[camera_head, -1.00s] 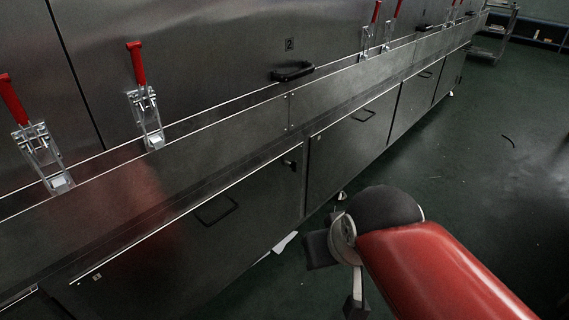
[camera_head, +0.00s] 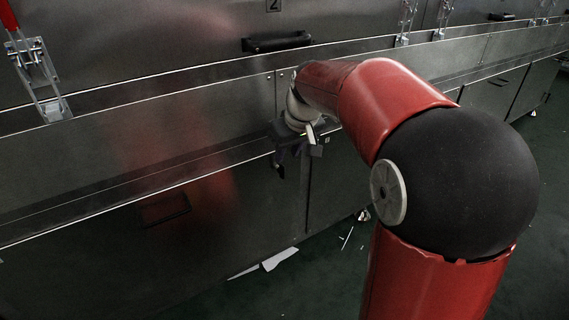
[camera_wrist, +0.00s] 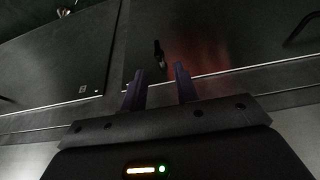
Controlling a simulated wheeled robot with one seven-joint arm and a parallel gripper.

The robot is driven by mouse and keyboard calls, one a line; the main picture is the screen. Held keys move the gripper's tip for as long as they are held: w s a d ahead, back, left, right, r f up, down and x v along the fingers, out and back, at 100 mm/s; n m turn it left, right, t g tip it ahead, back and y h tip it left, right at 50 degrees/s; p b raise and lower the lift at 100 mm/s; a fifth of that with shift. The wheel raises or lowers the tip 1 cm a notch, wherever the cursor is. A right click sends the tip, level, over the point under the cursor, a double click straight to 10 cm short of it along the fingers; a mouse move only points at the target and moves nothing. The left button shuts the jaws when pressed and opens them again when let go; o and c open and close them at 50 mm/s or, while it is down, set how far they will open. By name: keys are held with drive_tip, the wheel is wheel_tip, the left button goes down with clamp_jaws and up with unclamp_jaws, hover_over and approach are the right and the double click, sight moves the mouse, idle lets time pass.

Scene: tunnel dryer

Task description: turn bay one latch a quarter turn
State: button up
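A small black latch (camera_wrist: 160,54) sits near the edge of a dark steel lower door (camera_wrist: 220,45) in the wrist view. Its handle points away from the ribbed rail, and it appears between and beyond the fingertips, apart from them. My gripper (camera_wrist: 160,80) is open, with two dark purple fingers and nothing between them. In the head view my gripper (camera_head: 290,150) is at the upper right corner of the lower door (camera_head: 220,240), below the number 2 plate (camera_head: 274,5). There the gripper hides the latch or blends with it. I cannot read a bay number on this door.
A black handle (camera_head: 277,41) stands out from the upper panel above my gripper. A long steel ledge (camera_head: 150,95) runs along the machine. A red-handled clamp (camera_head: 38,70) is at left. White scraps (camera_head: 280,259) lie on the green floor.

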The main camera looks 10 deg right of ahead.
sight(282, 166)
drive_tip(key=b+x, duration=0.1)
drive_tip(key=x, duration=0.7)
drive_tip(key=shift+w+d+f+b, duration=0.1)
drive_tip(key=shift+w+b, duration=0.2)
clamp_jaws()
